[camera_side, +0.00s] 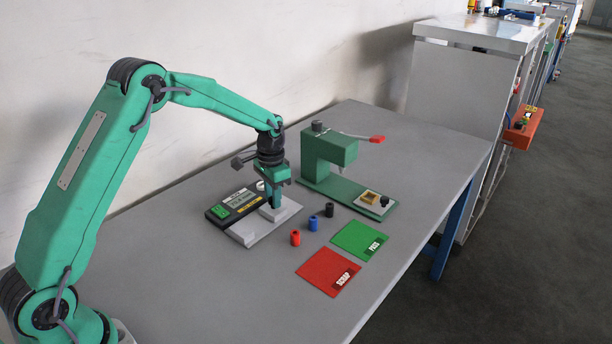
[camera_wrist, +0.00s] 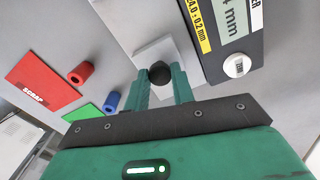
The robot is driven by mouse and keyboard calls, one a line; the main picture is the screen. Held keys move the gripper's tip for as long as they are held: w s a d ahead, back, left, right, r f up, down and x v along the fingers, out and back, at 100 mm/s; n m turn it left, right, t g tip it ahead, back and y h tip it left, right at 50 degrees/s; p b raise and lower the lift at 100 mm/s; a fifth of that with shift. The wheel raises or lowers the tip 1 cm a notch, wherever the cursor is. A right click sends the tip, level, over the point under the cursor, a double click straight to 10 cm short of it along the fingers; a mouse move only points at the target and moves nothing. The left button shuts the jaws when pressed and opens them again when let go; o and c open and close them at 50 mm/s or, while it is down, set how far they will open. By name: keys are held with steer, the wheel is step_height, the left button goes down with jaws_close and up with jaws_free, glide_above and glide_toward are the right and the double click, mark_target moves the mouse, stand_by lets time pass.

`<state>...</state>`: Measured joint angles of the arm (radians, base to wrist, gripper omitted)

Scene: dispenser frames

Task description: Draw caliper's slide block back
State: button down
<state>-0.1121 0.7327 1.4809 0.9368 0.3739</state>
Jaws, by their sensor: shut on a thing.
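The caliper (camera_side: 236,205) lies on the table, with a black display housing beside a pale grey base plate. Its light slide block (camera_side: 287,211) sits on the plate and also shows in the wrist view (camera_wrist: 154,52), with a black knob (camera_wrist: 159,71) on top. My gripper (camera_side: 275,203) points down over the block. In the wrist view my green fingers (camera_wrist: 160,82) are on both sides of the knob, shut on it. The fingers hide part of the block, and the exact gap at its ends is unclear.
A green press (camera_side: 328,152) with a red-tipped lever stands just behind.

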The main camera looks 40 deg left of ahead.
steer(key=shift+w+r, duration=0.1)
steer(key=shift+w, duration=0.25)
steer(key=c, duration=1.6)
jaws_free()
steer(key=o, duration=0.4)
steer(key=shift+s, duration=0.1)
steer(key=shift+r, duration=0.1)
step_height(320, 180, up, 7)
steer(key=shift+r, duration=0.25)
